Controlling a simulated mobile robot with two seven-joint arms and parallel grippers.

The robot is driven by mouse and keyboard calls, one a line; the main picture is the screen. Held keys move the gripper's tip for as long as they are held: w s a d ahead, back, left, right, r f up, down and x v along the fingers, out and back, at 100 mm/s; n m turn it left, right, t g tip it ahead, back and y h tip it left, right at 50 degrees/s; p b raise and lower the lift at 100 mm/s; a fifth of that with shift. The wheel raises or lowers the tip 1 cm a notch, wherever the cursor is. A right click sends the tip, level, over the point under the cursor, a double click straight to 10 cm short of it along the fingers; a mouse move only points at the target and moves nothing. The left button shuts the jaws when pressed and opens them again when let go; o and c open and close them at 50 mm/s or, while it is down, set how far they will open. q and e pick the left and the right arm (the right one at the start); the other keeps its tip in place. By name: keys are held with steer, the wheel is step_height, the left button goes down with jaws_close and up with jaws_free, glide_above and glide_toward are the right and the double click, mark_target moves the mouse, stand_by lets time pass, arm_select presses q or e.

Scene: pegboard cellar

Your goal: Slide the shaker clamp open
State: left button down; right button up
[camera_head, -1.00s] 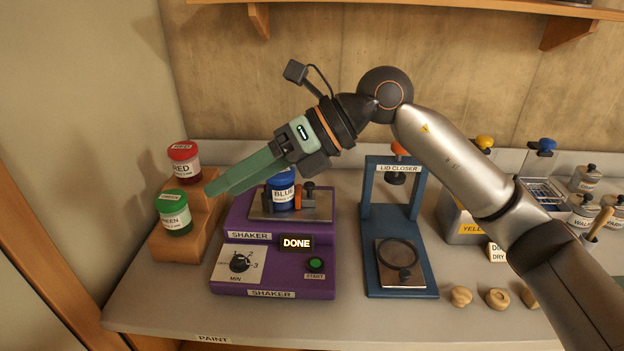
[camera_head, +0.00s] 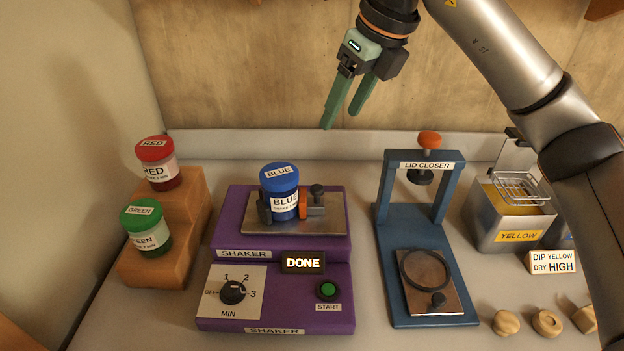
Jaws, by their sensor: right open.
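The purple shaker (camera_head: 230,215) stands on the bench with its display reading DONE (camera_head: 303,263). A blue-lidded jar labelled BLUE (camera_head: 284,204) stands upright on the shaker's metal plate (camera_head: 325,227). The shaker clamp (camera_head: 315,209), with an orange face and a dark knob, sits against or very close to the jar's right side. A dark fixed jaw (camera_head: 264,210) is at the jar's left. My right gripper (camera_head: 342,119) is open and empty, with green fingers pointing down, above and behind the shaker. My left gripper is not in view.
Red (camera_head: 157,165) and green (camera_head: 147,230) jars stand on a wooden step (camera_head: 190,205) at left. A blue lid closer (camera_head: 391,230) stands close on the shaker's right. A yellow dip tank (camera_head: 497,230) and wooden knobs (camera_head: 506,323) are further right.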

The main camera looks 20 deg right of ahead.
step_height(320, 180, down, 4)
steer(key=s+f+b, duration=0.1)
steer(key=b, duration=0.3)
glide_toward(318, 188)
steer(key=x, duration=0.7)
steer(key=shift+w+a+f, duration=0.15)
steer(key=shift+w+f, duration=0.05)
steer(key=shift+f, duration=0.3)
jaws_close()
stand_by(0.7)
